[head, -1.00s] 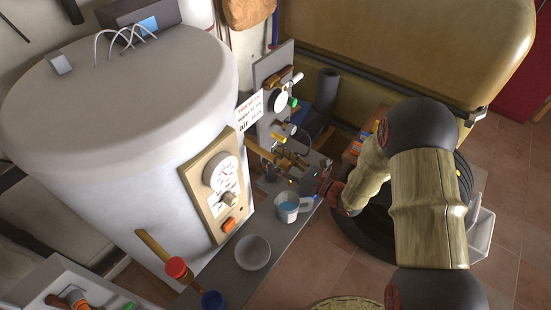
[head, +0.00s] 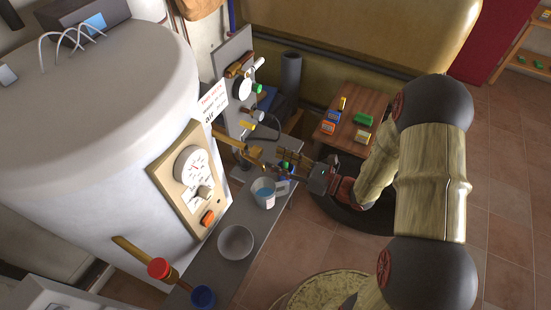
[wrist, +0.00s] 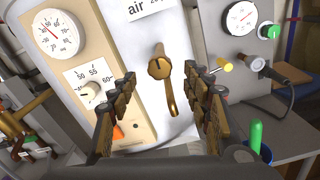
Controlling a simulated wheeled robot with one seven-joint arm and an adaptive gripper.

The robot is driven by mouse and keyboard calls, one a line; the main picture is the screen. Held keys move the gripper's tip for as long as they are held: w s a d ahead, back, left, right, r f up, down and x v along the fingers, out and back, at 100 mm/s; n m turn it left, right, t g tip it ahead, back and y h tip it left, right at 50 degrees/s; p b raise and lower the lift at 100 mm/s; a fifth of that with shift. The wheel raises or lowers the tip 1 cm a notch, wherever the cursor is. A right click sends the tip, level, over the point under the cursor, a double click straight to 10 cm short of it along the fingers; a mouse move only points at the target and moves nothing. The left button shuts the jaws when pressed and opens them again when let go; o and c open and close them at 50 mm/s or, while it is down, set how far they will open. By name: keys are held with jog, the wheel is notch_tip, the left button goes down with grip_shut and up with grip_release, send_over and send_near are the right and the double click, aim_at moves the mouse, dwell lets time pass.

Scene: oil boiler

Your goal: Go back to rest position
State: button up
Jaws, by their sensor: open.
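My gripper (head: 283,160) is in the middle of the head view, just right of the boiler, above the grey bench. Its two dark fingers are spread apart and empty, and they also frame the wrist view's centre (wrist: 163,85). Between them in the wrist view a brass lever (wrist: 160,68) on the boiler's white front hangs downward. The lever appears beyond the fingertips, with no visible contact. The white boiler (head: 110,130) fills the left of the head view, and its beige dial panel (head: 185,180) also shows in the wrist view (wrist: 75,70).
The grey bench (head: 215,265) carries a cup with blue contents (head: 263,193), a white bowl (head: 236,242) and a blue cup (head: 203,297). A gauge panel (head: 234,85) stands behind. A wooden table (head: 340,135) holds several small boxes. Tiled floor at right is open.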

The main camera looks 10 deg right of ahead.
dwell(0.4)
jog(key=s+a+f+n+g, duration=0.4)
jog(key=s+n+g, duration=0.1)
jog(key=s, duration=0.2)
jog(key=s+d+r+n+g+h+b, duration=0.1)
jog(key=s+d+n+g+h, duration=0.25)
jog(key=s+n+g, duration=0.7)
jog(key=s+d+r+n+t+h+b, duration=0.3)
jog(key=d+r+n+t+h, duration=0.4)
jog(key=d+r+n+h, duration=0.45)
notch_tip(320, 180, up, 7)
jog(key=s+a+n+t, duration=0.1)
jog(key=a+t, duration=0.1)
jog(key=t, duration=0.1)
jog(key=shift+a+f+n+y+b, duration=0.2)
jog(key=shift+a+n+y+b, duration=0.15)
jog(key=shift+n+y+b, duration=0.05)
